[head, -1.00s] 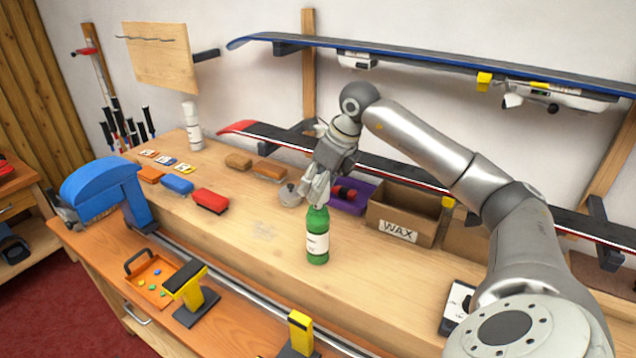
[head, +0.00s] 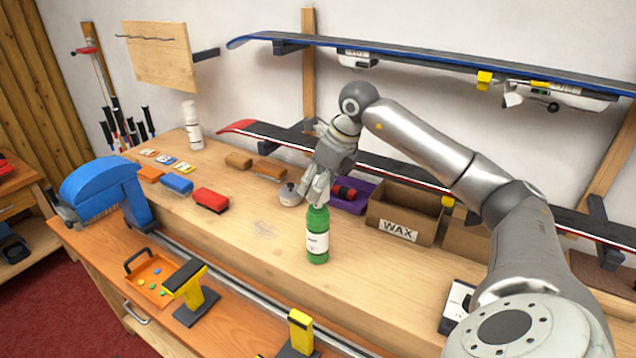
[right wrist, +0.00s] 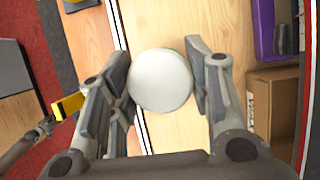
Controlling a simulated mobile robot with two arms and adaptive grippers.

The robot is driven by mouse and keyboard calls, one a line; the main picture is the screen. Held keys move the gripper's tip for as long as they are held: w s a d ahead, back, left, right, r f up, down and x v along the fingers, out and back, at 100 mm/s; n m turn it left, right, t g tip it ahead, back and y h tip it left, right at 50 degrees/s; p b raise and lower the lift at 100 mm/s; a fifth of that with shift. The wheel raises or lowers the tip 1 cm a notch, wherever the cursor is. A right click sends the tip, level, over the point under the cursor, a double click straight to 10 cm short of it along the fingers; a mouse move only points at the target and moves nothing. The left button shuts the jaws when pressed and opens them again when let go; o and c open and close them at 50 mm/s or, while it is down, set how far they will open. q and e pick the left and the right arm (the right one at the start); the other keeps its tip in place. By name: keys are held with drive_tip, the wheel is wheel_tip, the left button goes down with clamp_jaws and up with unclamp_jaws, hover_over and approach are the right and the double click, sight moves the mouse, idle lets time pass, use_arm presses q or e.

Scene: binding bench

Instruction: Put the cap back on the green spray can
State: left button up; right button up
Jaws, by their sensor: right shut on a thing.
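The green spray can (head: 318,243) with a white label stands upright on the wooden bench top. My right gripper (head: 318,196) is directly over its top, pointing down. In the right wrist view, its fingers (right wrist: 164,88) are shut on a round white cap (right wrist: 160,80). A sliver of green shows just behind the cap's upper edge. The fingers mostly hide the cap in the head view, so I cannot tell whether it touches the can or sits a little above it.
Red (head: 210,199) and blue (head: 177,184) blocks lie to the left. A white bottle (head: 192,127) stands at the back.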

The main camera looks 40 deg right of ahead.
drive_tip(key=shift+f+b, duration=1.25)
drive_tip(key=shift+f, duration=0.65)
idle(2.4)
drive_tip(key=o, duration=0.7)
drive_tip(key=shift+o, duration=0.2)
drive_tip(key=o, duration=0.5)
drive_tip(key=shift+r+p, duration=2.55)
drive_tip(key=shift+r, duration=0.5)
